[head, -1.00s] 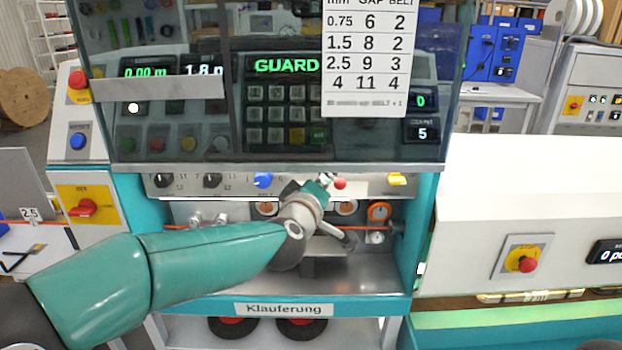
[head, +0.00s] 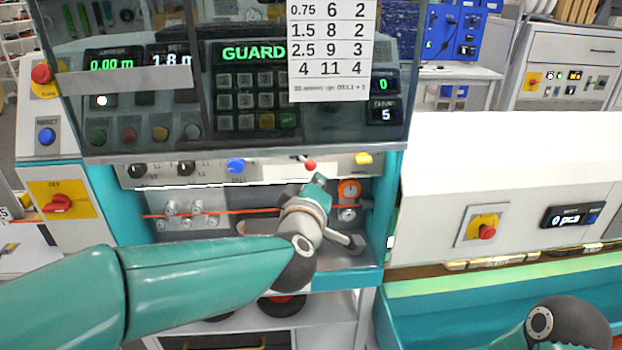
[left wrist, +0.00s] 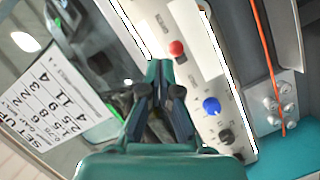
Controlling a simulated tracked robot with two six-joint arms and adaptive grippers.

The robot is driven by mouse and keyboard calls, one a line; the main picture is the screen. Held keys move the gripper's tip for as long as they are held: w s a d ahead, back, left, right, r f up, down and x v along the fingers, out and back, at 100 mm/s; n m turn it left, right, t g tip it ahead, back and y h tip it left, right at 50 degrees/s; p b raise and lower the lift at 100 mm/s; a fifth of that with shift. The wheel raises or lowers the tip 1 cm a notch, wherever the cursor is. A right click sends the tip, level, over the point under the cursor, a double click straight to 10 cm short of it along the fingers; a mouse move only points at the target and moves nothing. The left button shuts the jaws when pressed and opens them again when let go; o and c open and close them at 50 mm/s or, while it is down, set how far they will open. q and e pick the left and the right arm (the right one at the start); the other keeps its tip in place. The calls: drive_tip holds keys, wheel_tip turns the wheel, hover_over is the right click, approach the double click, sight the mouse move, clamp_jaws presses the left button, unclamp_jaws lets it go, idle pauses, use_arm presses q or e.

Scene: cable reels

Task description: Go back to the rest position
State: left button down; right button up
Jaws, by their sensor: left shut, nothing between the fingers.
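My left arm reaches in from the left in the head view, and its gripper (head: 316,184) is in front of the machine's open bay, just below the knob strip. In the left wrist view the left gripper (left wrist: 161,70) is shut and empty, its fingers together. A small red ball-tipped lever (head: 310,165) is close to the fingertips in the head view; it also shows in the wrist view (left wrist: 177,48), and I cannot tell whether they touch. Part of my right arm shows at the lower right; its gripper is out of view.
The guard window (head: 250,130) hangs above the bay, with a keypad and a number chart (head: 331,45) behind or on it. A blue knob (head: 236,165) and an orange cable (head: 225,211) are near the arm. A white sloped cover (head: 500,170) stands to the right.

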use_arm(q)
drive_tip(key=w+a+f+g+y, duration=0.1)
drive_tip(key=a+f+g+y, duration=0.1)
drive_tip(key=a+f, duration=0.6)
drive_tip(key=w+a+f+g+y, duration=0.15)
drive_tip(key=a+f, duration=0.25)
drive_tip(key=f, duration=0.7)
drive_tip(key=s+a+f+m+g, duration=0.1)
drive_tip(key=s+a+f+g, duration=0.15)
drive_tip(key=f, duration=0.65)
drive_tip(key=s+a+f+g, duration=0.15)
drive_tip(key=s+f, duration=0.25)
drive_tip(key=f, duration=0.4)
drive_tip(key=s+f+m+g+h, duration=0.3)
drive_tip(key=s+f+g, duration=0.1)
drive_tip(key=s+f, duration=0.95)
drive_tip(key=s+d+m+g+h, duration=0.2)
drive_tip(key=s+d+m+g, duration=0.1)
drive_tip(key=s, duration=1.1)
drive_tip(key=shift+d+f+m+g, duration=0.45)
drive_tip(key=shift+d+g, duration=0.1)
drive_tip(key=shift+d, duration=0.45)
